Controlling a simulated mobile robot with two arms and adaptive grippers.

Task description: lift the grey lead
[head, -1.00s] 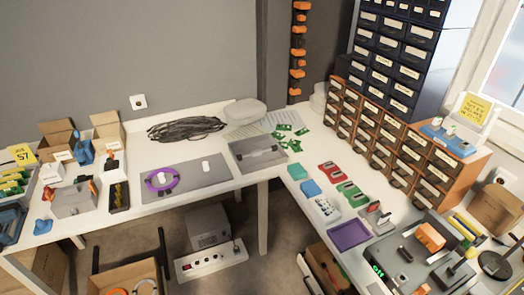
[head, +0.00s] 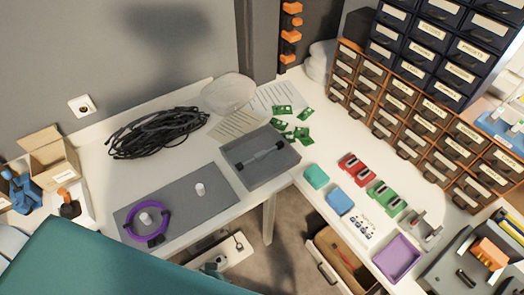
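No thing in the head view is clearly the grey lead. A dark grey, bar-like piece with thicker ends (head: 262,157) lies in a shallow grey tray (head: 285,166) near the table corner; I cannot tell whether it is the lead. A tangled bundle of black cable (head: 157,134) lies at the back of the table. A purple ring-shaped coil (head: 130,227) lies on a grey mat (head: 178,203), around a small white cylinder (head: 145,219). Neither of my grippers is in view.
A second white cylinder (head: 199,189) stands on the mat. Green circuit boards (head: 282,112) and paper sheets (head: 237,124) lie behind the tray. Drawer cabinets (head: 400,118) line the right side. A purple tray (head: 397,257) sits at right. A close teal shape hides the lower left.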

